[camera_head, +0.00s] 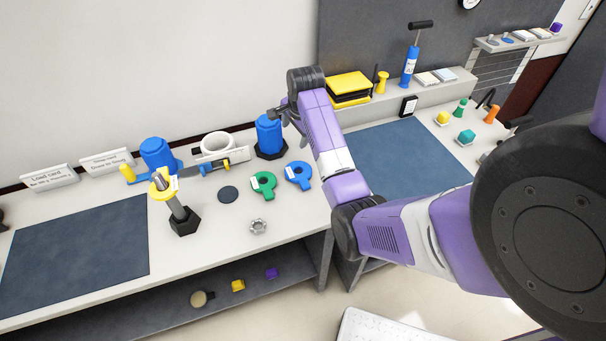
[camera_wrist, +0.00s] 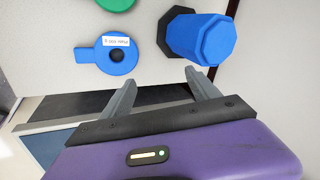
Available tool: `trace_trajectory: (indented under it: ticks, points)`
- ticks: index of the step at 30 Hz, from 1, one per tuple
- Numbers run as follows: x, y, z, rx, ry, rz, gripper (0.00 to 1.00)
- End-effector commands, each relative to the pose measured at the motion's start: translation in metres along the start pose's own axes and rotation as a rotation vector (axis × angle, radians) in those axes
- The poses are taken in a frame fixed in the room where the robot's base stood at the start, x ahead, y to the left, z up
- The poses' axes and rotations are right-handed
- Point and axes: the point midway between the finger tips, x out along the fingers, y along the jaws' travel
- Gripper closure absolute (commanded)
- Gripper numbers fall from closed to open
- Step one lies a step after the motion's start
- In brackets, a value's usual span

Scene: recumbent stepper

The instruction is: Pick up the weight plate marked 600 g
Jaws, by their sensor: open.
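The blue weight plate (camera_head: 299,174), with a tab and a central hole, lies flat on the bench to the right of a green plate (camera_head: 263,184). In the wrist view, the blue plate (camera_wrist: 117,66) has a white label that appears upside down and seems to read 600 g. My gripper (camera_wrist: 162,92) is open and empty, its two fingers pointing toward the bench. The blue plate is beyond and left of the fingertips in that view, not between them. The green plate (camera_wrist: 116,3) is cut off at the top edge.
A blue cylinder on a black base (camera_head: 269,136) stands close behind the plates; it also shows beside the right finger (camera_wrist: 200,40). The blue mat (camera_head: 410,155) is clear.

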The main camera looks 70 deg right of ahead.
Motion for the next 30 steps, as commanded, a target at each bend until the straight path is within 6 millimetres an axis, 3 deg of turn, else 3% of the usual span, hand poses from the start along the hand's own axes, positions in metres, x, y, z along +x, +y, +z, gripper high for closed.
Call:
trace_trajectory:
  ticks: [3, 8, 20, 30]
  points:
    - [0.009, 0.047, 0.019, 0.148, -0.065, 0.214, 0.30]
    - [0.002, 0.082, 0.033, 0.292, -0.083, 0.372, 0.30]
    - [0.028, 0.095, 0.039, 0.335, -0.077, 0.390, 0.30]
    - [0.068, 0.108, 0.049, 0.335, -0.077, 0.388, 0.30]
